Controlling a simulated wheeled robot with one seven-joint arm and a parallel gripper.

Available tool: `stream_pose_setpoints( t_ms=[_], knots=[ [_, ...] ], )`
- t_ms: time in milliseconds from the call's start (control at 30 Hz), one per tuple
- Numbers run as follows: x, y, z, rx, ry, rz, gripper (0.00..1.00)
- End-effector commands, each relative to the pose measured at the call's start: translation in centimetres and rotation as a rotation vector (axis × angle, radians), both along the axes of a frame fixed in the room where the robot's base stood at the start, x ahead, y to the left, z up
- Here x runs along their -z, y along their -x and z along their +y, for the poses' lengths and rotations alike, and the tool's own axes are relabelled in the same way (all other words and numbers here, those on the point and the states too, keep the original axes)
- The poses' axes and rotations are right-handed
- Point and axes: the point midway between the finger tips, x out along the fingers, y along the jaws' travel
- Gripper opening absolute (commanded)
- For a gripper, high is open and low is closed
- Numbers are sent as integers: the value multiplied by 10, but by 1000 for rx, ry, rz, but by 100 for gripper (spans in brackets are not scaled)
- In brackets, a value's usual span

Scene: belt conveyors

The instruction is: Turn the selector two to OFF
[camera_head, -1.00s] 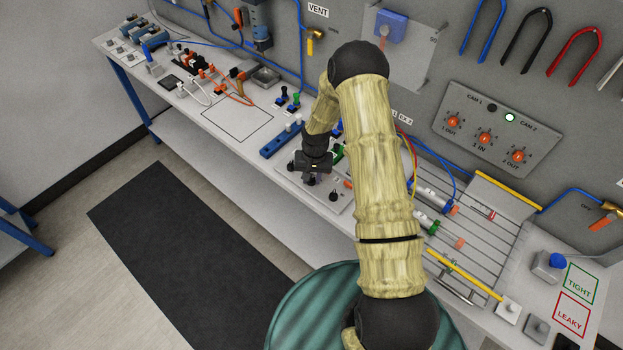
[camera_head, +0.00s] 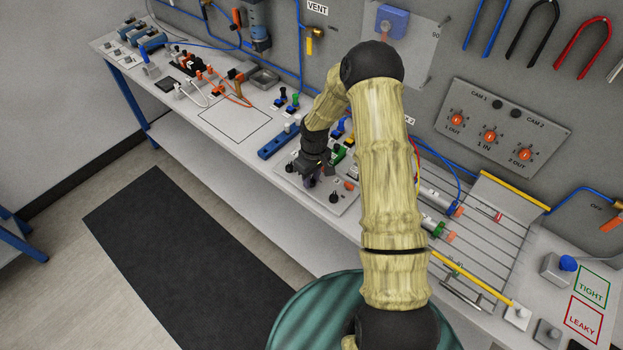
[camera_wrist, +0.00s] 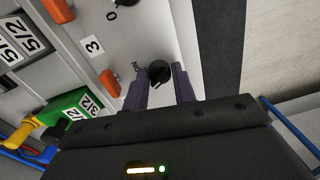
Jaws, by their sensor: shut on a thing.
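My gripper (camera_wrist: 160,88) has its two purple fingers on either side of a black selector knob (camera_wrist: 159,72) and is shut on it. The knob sits on a light grey panel (camera_wrist: 160,30). An upside-down ON mark is printed beside the knob. In the head view my gripper (camera_head: 311,181) reaches down to the middle of the panel at the bench front. One black knob (camera_head: 335,197) shows to its right and another (camera_head: 290,168) to its left. The gripped knob's number is not readable, and its pointer direction is unclear.
On the panel are orange parts (camera_wrist: 110,83), a label 3 (camera_wrist: 93,45) and another black knob (camera_wrist: 125,3) marked 0. A green valve (camera_wrist: 78,103) stands close by. On the wall, a plate (camera_head: 495,135) carries two dark round CAM lamps.

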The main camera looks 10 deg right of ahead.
Motion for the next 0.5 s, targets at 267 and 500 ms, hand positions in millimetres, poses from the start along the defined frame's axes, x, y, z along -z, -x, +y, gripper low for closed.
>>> stream_pose_setpoints(
  t_ms=[267,500],
  knots=[
    [-2,-4,1,-46,-2,-13,4],
    [-2,-4,2,-49,-2,-13,4]
  ],
)
